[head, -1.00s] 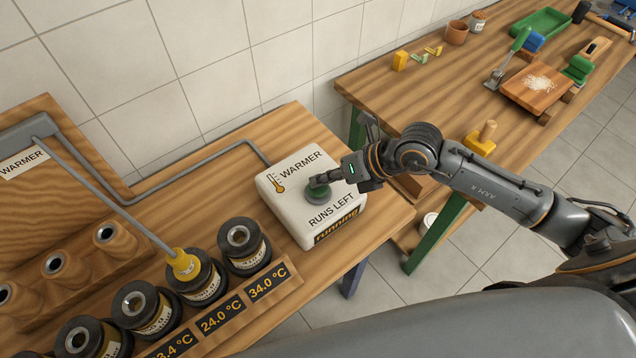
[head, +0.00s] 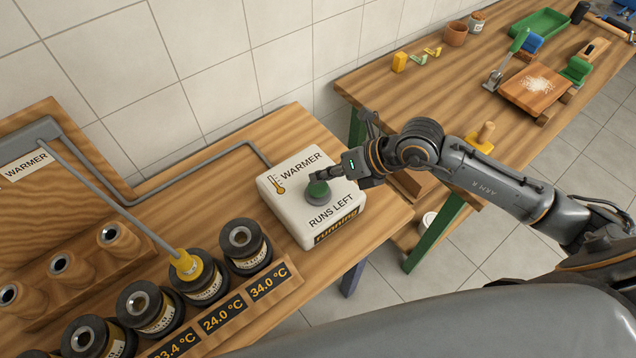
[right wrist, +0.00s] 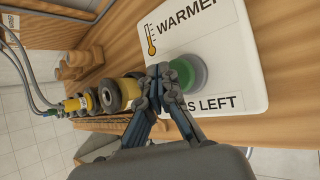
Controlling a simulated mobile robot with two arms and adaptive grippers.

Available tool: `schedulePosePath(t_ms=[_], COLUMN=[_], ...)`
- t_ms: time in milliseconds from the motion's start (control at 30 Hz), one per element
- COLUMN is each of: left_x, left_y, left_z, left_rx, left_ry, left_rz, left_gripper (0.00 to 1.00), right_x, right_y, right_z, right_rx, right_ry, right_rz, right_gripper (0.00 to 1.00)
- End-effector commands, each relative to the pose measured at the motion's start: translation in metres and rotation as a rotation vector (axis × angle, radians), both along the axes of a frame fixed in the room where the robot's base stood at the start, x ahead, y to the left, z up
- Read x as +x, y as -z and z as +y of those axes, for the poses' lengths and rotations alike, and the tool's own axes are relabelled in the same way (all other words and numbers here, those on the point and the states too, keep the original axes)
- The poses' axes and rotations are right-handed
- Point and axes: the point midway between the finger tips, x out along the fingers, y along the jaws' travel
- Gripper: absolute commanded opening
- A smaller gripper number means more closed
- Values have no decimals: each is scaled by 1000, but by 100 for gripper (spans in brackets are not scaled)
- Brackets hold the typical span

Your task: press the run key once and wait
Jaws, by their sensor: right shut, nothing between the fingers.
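The white warmer box (head: 284,208) stands on the wooden bench, marked "WARMER" and "RUNS LEFT". Its round green key (head: 317,191) sits on top in a grey ring, and the front display (head: 337,227) reads "running". My right gripper (head: 317,177) is shut and empty, with its fingertips at the key's far edge, partly covering it. The right wrist view shows the closed fingers (right wrist: 160,72) beside the green key (right wrist: 184,74); whether they touch it I cannot tell. My left gripper is not in view.
Dark jars (head: 245,246) stand in a row by temperature displays (head: 268,282) reading 24.0 and 34.0 °C. A yellow nozzle (head: 186,265) on a grey pipe sits over one jar. A second bench (head: 450,90) with tools stands at the back right.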

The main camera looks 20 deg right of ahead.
Motion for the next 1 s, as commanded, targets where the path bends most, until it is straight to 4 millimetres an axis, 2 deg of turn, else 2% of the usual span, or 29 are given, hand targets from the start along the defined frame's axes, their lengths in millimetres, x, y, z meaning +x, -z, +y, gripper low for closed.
schedulePosePath(t_ms=[167,600,1000], left_x=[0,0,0], left_y=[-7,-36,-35], left_z=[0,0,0], left_rx=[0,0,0], left_ry=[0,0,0], left_rz=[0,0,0], left_gripper=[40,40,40], right_x=[0,0,0], right_y=[-9,-50,-50], right_z=[0,0,0], right_rx=[0,0,0], right_ry=[1,1,0], right_rz=[-1,-1,0], right_gripper=[0,0,0])
